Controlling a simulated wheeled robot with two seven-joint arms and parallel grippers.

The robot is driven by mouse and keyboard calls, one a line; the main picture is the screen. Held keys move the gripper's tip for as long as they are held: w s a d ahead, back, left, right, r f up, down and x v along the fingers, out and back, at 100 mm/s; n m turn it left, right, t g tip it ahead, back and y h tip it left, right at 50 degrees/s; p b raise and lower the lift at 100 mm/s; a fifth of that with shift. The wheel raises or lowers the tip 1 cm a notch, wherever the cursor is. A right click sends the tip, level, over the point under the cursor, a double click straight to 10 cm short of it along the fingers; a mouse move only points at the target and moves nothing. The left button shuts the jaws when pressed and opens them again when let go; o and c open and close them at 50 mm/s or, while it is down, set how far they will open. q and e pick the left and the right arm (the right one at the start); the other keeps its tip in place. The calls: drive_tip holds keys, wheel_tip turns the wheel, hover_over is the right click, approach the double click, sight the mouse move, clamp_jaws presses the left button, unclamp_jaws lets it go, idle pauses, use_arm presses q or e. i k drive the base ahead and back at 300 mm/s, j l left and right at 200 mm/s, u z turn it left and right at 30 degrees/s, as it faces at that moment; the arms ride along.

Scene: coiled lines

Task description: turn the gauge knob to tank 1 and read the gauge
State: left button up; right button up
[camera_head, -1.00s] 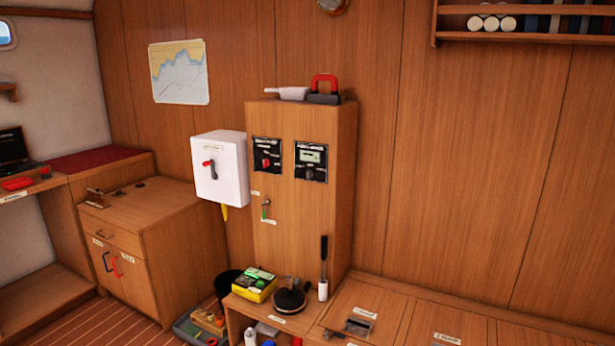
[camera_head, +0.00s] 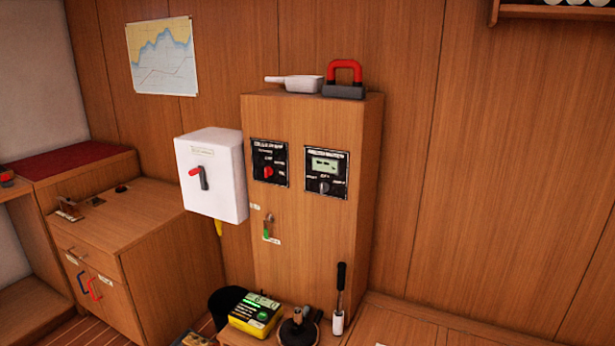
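Two black panels sit side by side on the front of a tall wooden cabinet (camera_head: 300,220). The right panel (camera_head: 326,173) has a small greenish display (camera_head: 325,165) and a dark knob (camera_head: 324,186) below it, with small labels around the knob. The display's reading and the labels are too small to read. The left panel (camera_head: 269,162) has a red knob (camera_head: 267,172). I cannot tell which tank the gauge knob points to. Neither of my grippers is in the head view.
A white box with a red-handled lever (camera_head: 212,175) stands out left of the cabinet. On the low surface below are a yellow-black box (camera_head: 255,313), a round dark object (camera_head: 298,328) and an upright black-handled tool (camera_head: 339,300). A red-handled block (camera_head: 344,80) sits on top.

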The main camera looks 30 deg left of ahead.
sight(324, 186)
drive_tip(key=i+j, duration=0.75)
drive_tip(key=j+u, duration=0.05)
drive_tip(key=j, duration=0.05)
